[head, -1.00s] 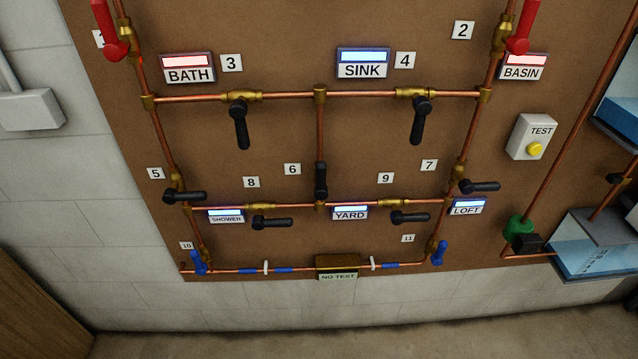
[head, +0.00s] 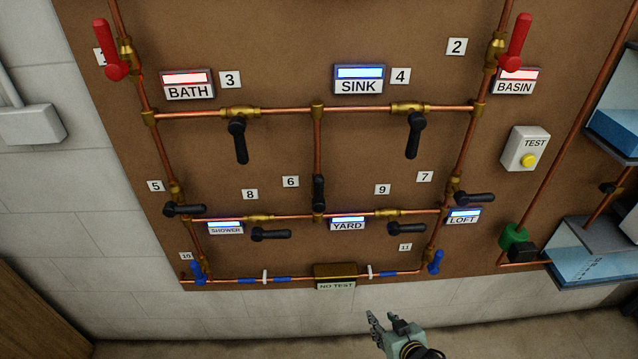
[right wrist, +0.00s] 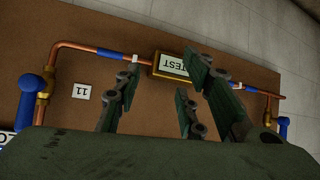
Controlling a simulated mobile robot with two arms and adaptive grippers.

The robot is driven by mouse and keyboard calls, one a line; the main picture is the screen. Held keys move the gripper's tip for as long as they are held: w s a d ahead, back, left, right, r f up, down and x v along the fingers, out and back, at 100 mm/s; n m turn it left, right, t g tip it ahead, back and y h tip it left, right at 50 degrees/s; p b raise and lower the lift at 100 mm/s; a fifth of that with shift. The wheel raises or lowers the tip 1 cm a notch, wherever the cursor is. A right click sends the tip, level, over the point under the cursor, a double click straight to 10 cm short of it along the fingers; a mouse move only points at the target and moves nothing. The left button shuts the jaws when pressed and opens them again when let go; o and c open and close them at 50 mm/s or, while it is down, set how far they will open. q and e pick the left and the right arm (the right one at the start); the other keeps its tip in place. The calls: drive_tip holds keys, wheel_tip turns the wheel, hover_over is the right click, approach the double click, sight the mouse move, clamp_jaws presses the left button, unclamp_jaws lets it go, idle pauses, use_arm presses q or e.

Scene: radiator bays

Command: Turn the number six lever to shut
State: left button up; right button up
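The number six lever (head: 318,190) is a black handle on the middle vertical copper pipe, just right of the "6" label (head: 291,181). It lies along that pipe, above the YARD sign (head: 347,224). My right gripper (head: 381,322) is at the bottom of the head view, below the board and well below and right of the lever, touching nothing. In the right wrist view my right gripper (right wrist: 165,95) has its fingers spread apart, with nothing between them. Lever six is not visible in that view. My left gripper is not in view.
Black levers three (head: 239,140), four (head: 413,135), eight (head: 271,235) and nine (head: 407,229) are around lever six. The NO TEST box (head: 335,275) and blue levers (head: 436,262) sit low on the board. A TEST button box (head: 525,149) is at right.

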drive_tip(key=w+a+r+t+y, duration=0.1)
drive_tip(key=w+a+r, duration=0.15)
drive_tip(key=r, duration=0.35)
drive_tip(key=w+a+r+n+t+y+p, duration=0.1)
drive_tip(key=w+r, duration=0.2)
drive_tip(key=r, duration=0.3)
drive_tip(key=w+a+r+t+y, duration=0.1)
drive_tip(key=w+a+r, duration=0.15)
drive_tip(key=r, duration=0.35)
drive_tip(key=n+t+y+p, duration=0.1)
drive_tip(key=n+t+y, duration=0.1)
drive_tip(key=y, duration=0.3)
approach(322, 190)
drive_tip(key=x, duration=0.4)
drive_tip(key=p+x, duration=0.1)
drive_tip(key=x, duration=0.5)
drive_tip(key=shift+p, duration=0.35)
drive_tip(key=shift+w+a+f, duration=0.1)
drive_tip(key=shift+w+a, duration=0.25)
drive_tip(key=shift+w, duration=0.1)
drive_tip(key=shift+c, duration=0.3)
clamp_jaws()
